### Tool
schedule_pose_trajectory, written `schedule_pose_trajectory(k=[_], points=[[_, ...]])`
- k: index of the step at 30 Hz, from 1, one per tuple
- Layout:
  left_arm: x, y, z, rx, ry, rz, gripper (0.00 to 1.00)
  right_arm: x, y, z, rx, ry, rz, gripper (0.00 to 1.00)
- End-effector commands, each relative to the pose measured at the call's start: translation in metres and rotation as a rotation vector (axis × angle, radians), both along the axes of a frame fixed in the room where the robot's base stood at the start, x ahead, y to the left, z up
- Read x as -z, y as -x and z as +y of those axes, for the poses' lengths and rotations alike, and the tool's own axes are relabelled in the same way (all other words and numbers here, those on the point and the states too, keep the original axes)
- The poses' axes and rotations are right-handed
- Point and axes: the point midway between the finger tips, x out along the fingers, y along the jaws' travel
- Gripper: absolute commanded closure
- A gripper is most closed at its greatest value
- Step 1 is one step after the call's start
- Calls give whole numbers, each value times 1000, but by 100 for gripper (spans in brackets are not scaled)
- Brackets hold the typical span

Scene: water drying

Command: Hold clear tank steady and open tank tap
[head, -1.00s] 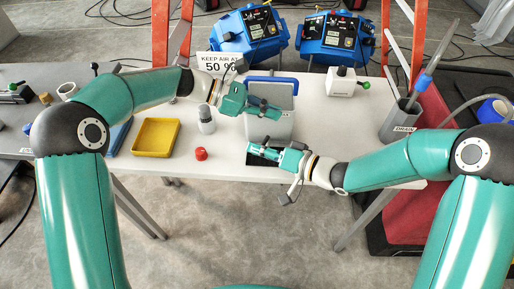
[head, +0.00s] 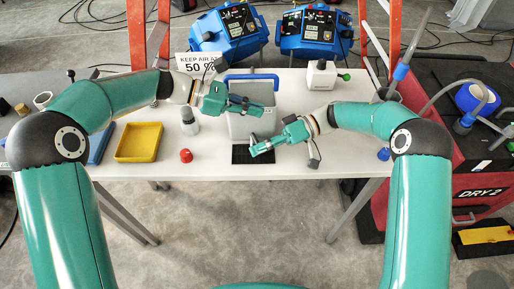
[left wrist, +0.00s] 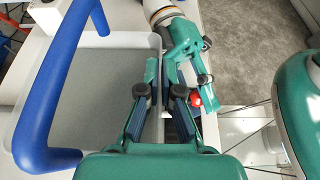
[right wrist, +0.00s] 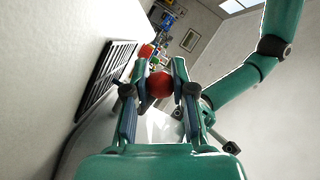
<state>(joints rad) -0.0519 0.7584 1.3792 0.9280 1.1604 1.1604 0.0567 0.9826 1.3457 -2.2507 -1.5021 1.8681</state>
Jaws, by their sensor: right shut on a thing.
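The clear tank (head: 241,126) stands upright on the white table, with a blue handle (head: 250,77) over its open top. It also shows in the left wrist view (left wrist: 95,75). My left gripper (head: 256,108) is at its near rim. In the left wrist view its parted fingers (left wrist: 163,72) straddle the tank's wall. My right gripper (head: 258,149) is low at the tank's front, above a black drip grille (head: 240,156). In the right wrist view it is shut on the round red tap knob (right wrist: 160,84). The rest of the tap is hidden.
A red cap (head: 186,156), a grey-white bottle (head: 189,123) and a yellow tray (head: 139,142) are left of the tank. A white box (head: 321,74) stands behind right. A red machine (head: 470,150) is right of the table.

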Motion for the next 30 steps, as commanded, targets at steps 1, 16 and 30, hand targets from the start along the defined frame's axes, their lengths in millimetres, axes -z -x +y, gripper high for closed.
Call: schedule_pose_trajectory(k=[1, 16, 30], points=[[-5, 2, -1, 6, 9, 0, 100, 1, -3, -1, -10, 2, -6, 100], [-5, 2, -2, 6, 9, 1, 100, 1, -3, -4, -60, 5, -5, 100], [-5, 1, -1, 4, 7, -3, 100, 0, -3, -4, -63, 2, -4, 63]])
